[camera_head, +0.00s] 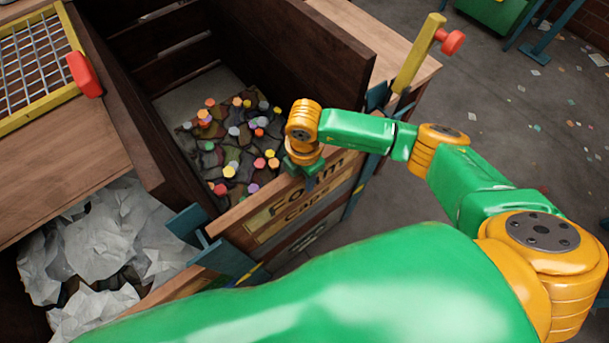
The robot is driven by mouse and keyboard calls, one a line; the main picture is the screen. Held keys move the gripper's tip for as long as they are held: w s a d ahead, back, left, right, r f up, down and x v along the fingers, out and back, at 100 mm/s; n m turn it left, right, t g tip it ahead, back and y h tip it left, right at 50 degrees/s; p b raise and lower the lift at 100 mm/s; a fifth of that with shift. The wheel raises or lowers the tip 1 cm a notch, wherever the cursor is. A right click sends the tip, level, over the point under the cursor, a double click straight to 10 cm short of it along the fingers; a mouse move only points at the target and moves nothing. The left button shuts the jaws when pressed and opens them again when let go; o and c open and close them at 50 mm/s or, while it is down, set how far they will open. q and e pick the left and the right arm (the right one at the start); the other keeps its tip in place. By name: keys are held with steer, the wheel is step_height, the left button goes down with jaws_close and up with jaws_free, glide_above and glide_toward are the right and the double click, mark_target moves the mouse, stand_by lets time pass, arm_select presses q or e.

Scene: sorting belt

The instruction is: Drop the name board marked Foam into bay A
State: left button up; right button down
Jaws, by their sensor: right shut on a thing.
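The wooden name board marked Foam (270,212) is at the front of the middle bay. My right gripper (309,181) is at its upper edge, pointing down and shut on it. The word Caps (306,210) shows just below the word Foam; I cannot tell whether it is on a separate board behind. Blue metal brackets (205,241) stand at the left end of the bay front. A bay letter cannot be read clearly. My left gripper is not in view.
The middle bay holds dark scraps and several coloured caps (232,170). A bay at the lower left holds crumpled white sheets (100,240). A yellow post with a red knob (452,42) rises at the right corner. A yellow-framed grid (35,60) lies upper left.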

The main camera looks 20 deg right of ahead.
stand_by(0.5)
steer(key=c, duration=1.1)
jaws_free()
steer(key=shift+c, duration=0.2)
jaws_close()
step_height(320, 180, up, 21)
steer(key=p, duration=1.9)
